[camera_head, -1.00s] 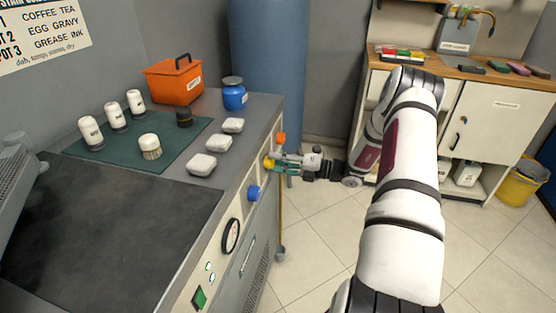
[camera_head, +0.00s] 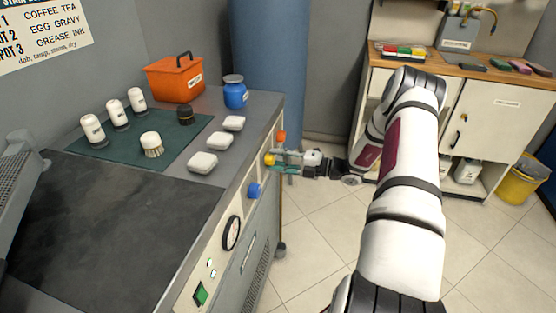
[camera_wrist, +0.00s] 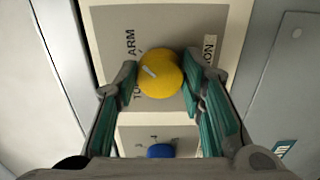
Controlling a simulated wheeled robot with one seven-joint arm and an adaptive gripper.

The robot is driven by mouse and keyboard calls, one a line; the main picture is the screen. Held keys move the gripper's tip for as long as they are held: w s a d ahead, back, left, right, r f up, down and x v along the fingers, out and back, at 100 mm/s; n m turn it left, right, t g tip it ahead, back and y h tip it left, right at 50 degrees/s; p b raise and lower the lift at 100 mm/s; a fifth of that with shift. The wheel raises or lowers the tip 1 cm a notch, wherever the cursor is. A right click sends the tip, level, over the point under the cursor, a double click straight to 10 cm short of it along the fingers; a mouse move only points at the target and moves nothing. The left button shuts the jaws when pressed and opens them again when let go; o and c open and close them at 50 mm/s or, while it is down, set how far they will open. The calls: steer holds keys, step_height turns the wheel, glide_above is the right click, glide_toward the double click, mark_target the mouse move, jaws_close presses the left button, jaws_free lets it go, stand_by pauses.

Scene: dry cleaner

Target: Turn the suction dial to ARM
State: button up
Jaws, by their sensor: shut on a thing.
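The yellow suction dial (camera_wrist: 161,73) has a short white pointer mark on its left side, angled toward the upper left. It sits on a pale panel with the label ARM (camera_wrist: 130,42) at its upper left. A partly hidden label starting with "TO" is at lower left, and one ending in "ON" (camera_wrist: 209,51) is at right. My gripper (camera_wrist: 162,76) has its green-padded fingers on either side of the dial, closed on it. In the head view the gripper (camera_head: 276,160) reaches the dial (camera_head: 268,159) from the right, at the press table's front panel.
A blue knob (camera_head: 254,190) is nearer on the same panel, and an orange part (camera_head: 281,136) is just beyond the dial. A gauge (camera_head: 231,233) and green switch (camera_head: 201,293) are nearer still. Open floor (camera_head: 310,215) lies right of the panel.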

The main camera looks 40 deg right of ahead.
steer(key=o, duration=1.1)
steer(key=v, duration=1.2)
